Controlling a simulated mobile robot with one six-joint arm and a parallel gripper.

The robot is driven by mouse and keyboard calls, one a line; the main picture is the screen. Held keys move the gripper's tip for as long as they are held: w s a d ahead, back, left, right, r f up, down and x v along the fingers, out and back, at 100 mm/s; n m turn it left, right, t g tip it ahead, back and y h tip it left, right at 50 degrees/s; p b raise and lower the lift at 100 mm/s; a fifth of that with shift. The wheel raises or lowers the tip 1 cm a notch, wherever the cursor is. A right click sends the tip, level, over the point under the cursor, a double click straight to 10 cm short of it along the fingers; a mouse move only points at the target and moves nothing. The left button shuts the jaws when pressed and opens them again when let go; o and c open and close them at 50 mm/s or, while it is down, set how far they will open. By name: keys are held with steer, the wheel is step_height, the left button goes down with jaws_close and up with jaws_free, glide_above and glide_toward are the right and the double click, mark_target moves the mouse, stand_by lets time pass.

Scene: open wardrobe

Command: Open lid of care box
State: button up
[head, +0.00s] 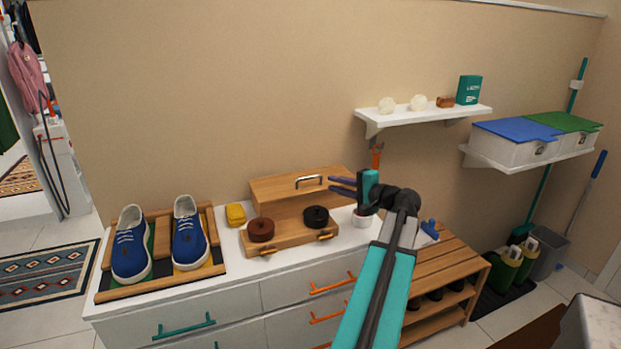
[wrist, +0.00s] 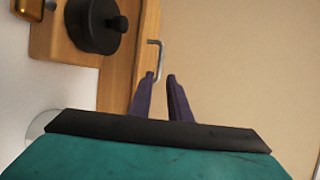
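The care box is a wooden box against the wall on the white dresser. Its lid (head: 275,188) is a wooden panel with a silver bar handle (head: 308,180); whether it is fully shut is hard to tell. The handle also shows in the wrist view (wrist: 158,60), just past the fingertips. My gripper (head: 332,184) is at the right of the lid, its dark purple fingers pointing left toward the handle. In the wrist view my gripper (wrist: 160,76) has a small gap between its fingers and holds nothing; I cannot tell whether one fingertip touches the handle.
A brown tin (head: 260,230) and a black tin (head: 316,217) sit on the box's front wooden tray (head: 290,239). A yellow sponge-like item (head: 236,214) and a white cup (head: 362,220) flank the box. Blue shoes (head: 190,240) stand left. A white shelf (head: 425,115) hangs above right.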

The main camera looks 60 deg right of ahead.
mark_target(310, 177)
steer(key=p+x, duration=0.2)
steer(key=x, duration=1)
steer(key=shift+w, duration=0.3)
jaws_close()
